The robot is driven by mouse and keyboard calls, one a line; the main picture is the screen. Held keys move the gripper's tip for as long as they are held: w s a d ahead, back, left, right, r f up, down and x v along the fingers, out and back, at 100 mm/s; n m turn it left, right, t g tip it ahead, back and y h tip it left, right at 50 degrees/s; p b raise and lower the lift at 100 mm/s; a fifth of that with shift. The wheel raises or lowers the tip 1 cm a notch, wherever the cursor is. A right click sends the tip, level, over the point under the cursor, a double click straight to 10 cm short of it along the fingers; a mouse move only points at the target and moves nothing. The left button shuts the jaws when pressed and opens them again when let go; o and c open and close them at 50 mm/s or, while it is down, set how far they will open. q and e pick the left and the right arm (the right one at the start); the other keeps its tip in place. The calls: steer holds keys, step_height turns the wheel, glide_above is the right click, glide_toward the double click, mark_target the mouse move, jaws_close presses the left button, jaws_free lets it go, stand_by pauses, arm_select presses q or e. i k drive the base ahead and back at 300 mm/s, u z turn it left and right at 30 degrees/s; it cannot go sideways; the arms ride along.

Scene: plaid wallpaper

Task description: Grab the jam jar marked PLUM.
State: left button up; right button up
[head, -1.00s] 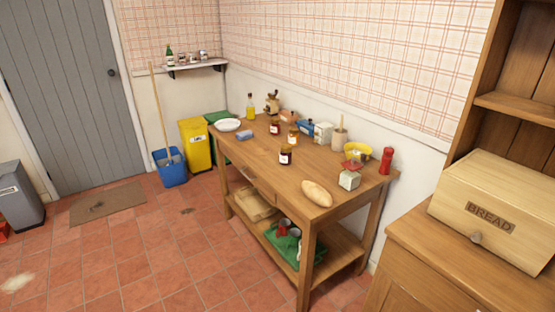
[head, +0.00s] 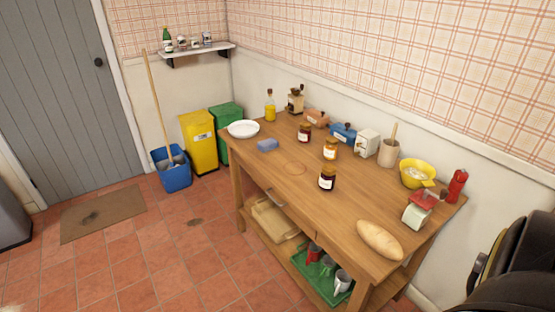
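Three jam jars with white labels stand upright on the wooden table in the head view. A very dark jar (head: 327,179) stands closest to the table's front edge. An amber jar (head: 330,149) stands behind it, and a dark red jar (head: 305,133) stands farther back to the left. The label writing is too small to read, so I cannot tell which one says PLUM. Neither of my grippers shows. A dark rounded shape at the lower right edge looks like part of my own arm.
Tiled floor (head: 185,260) is clear in front.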

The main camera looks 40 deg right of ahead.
mark_target(327, 183)
steer(key=z, duration=0.55)
steer(key=i, duration=1.2)
steer(key=z, duration=0.85)
